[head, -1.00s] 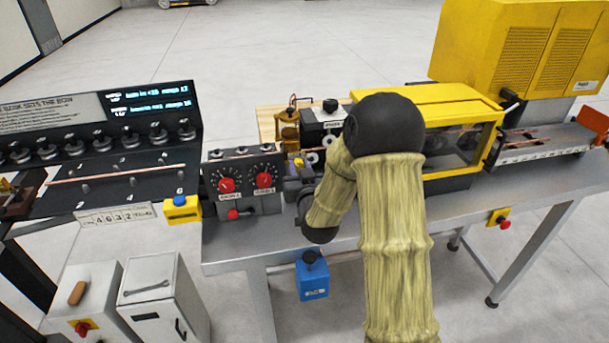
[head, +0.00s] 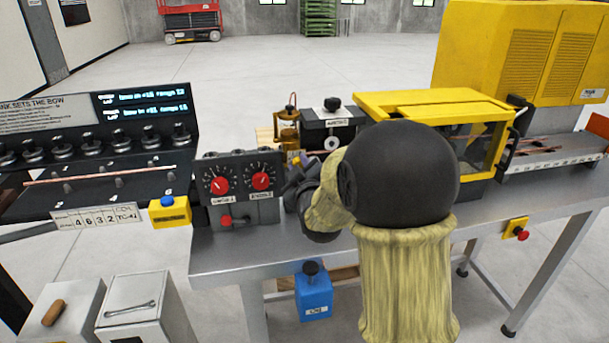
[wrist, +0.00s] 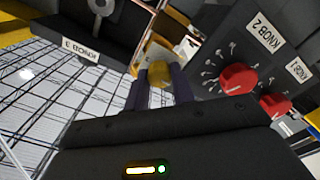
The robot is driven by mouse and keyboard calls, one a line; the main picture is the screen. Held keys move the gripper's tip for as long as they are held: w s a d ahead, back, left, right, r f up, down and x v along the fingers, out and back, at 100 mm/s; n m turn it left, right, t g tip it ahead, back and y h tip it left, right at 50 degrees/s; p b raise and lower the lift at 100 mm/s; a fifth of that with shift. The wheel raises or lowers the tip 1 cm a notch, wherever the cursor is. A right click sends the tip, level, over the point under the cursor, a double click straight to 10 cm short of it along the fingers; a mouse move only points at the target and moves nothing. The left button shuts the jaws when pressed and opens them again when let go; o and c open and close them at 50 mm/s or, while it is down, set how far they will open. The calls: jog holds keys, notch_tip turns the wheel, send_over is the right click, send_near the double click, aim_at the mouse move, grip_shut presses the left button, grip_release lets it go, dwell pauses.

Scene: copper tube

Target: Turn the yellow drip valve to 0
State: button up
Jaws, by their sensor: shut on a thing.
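The yellow drip valve (wrist: 159,73) shows in the wrist view as a small yellow knob between the dark fingers of my gripper (wrist: 160,88). The fingers are shut on it, one on each side, and hide parts of it. A pale plate with a marking sits just behind the knob, but I cannot read its scale. In the head view my gripper (head: 298,170) is beside the knob panel, below a brass oiler (head: 287,125). My arm hides most of this area there.
The dark panel (head: 240,182) with red knobs is close on the left of my gripper; its Knob 2 (wrist: 238,78) is close on the right in the wrist view. A yellow-framed guard (head: 435,105) stands to the right.

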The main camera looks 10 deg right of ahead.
jog(key=shift+f+n, duration=0.2)
jog(key=shift+n, duration=0.1)
jog(key=o, duration=0.9)
jog(key=shift+o, duration=0.4)
jog(key=shift+r, duration=0.1)
jog(key=s+b, duration=0.8)
jog(key=s, duration=0.9)
jog(key=shift+s, duration=0.2)
